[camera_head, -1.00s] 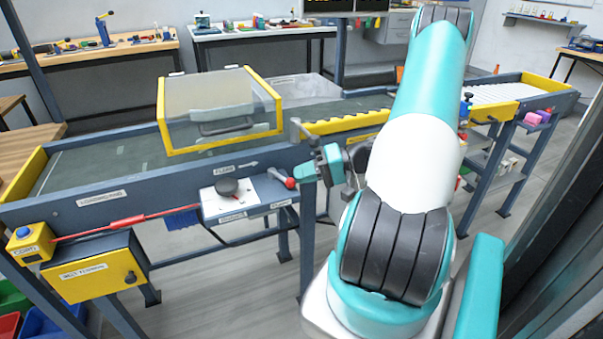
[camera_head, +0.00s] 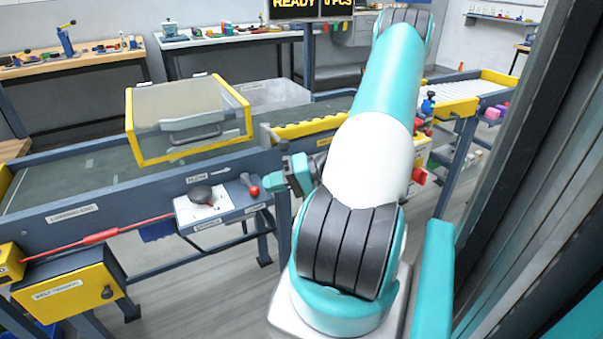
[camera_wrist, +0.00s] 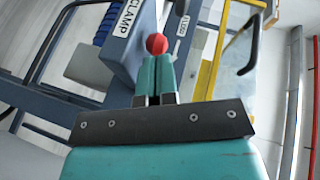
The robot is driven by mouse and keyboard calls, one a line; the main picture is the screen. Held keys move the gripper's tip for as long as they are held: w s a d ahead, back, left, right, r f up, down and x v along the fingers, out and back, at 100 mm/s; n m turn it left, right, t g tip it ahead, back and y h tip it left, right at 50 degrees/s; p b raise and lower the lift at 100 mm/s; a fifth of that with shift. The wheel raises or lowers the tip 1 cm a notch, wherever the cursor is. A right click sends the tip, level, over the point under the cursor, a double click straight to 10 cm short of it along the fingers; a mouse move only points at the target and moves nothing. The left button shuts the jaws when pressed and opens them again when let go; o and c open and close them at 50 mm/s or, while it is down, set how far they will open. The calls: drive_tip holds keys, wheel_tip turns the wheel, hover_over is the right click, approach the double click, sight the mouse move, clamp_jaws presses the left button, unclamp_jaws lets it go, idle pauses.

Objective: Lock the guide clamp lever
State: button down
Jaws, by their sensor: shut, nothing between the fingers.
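The clamp lever, with a red ball knob (camera_head: 254,190), stands at the right end of a control plate on the conveyor's near side. In the wrist view the red knob (camera_wrist: 157,43) shows just beyond my fingertips, beside a panel marked CLAMP (camera_wrist: 125,20). My gripper (camera_head: 271,181) is close to the right of the knob in the head view, with a small gap visible. Its two teal fingers (camera_wrist: 157,62) are together and hold nothing. Contact with the knob cannot be told from the wrist view. The lever's shaft is mostly hidden there.
A black knob (camera_head: 200,194) sits on the white plate (camera_head: 186,214) left of the lever. A yellow-framed clear guard (camera_head: 190,118) stands over the conveyor (camera_head: 70,182). A yellow control box (camera_head: 72,292) hangs lower left. A dark door frame (camera_head: 530,180) rises close on the right.

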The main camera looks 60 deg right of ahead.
drive_tip(key=p+v, duration=0.1)
drive_tip(key=v, duration=1.5)
drive_tip(key=shift+s, duration=0.15)
drive_tip(key=shift+s+d+r, duration=0.1)
